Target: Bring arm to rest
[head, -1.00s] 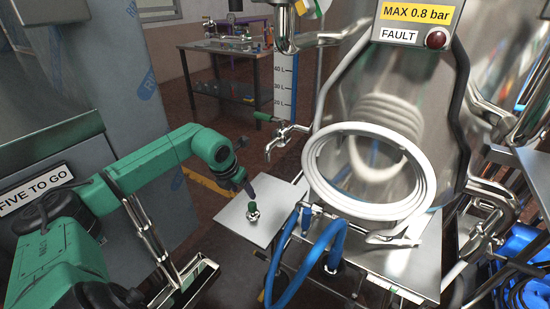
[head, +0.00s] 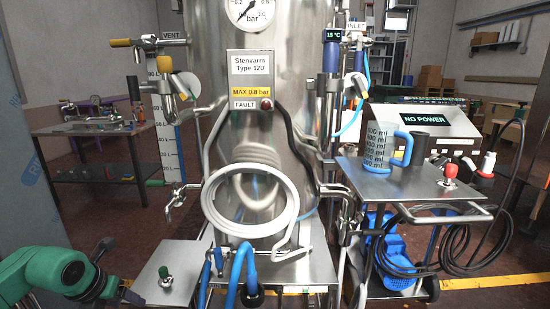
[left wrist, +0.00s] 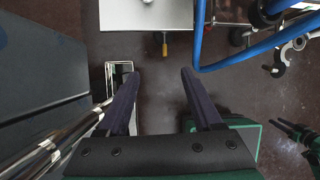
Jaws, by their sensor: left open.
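My left gripper (head: 128,297) is at the lower left of the head view, on the end of my green left arm, beside the small steel side plate (head: 150,292). In the left wrist view its two dark fingers (left wrist: 161,75) stand apart with only floor between them, so it is open and empty. The side plate (left wrist: 145,14) lies beyond the fingertips there, apart from them.
A steel vessel (head: 212,75) with a coiled white hose (head: 213,205) stands in the middle. Blue hoses (head: 236,275) hang at its front. A green-topped valve (head: 164,275) sits on the plate. A steel cart (head: 400,185) stands right; a workbench (head: 85,130) stands back left.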

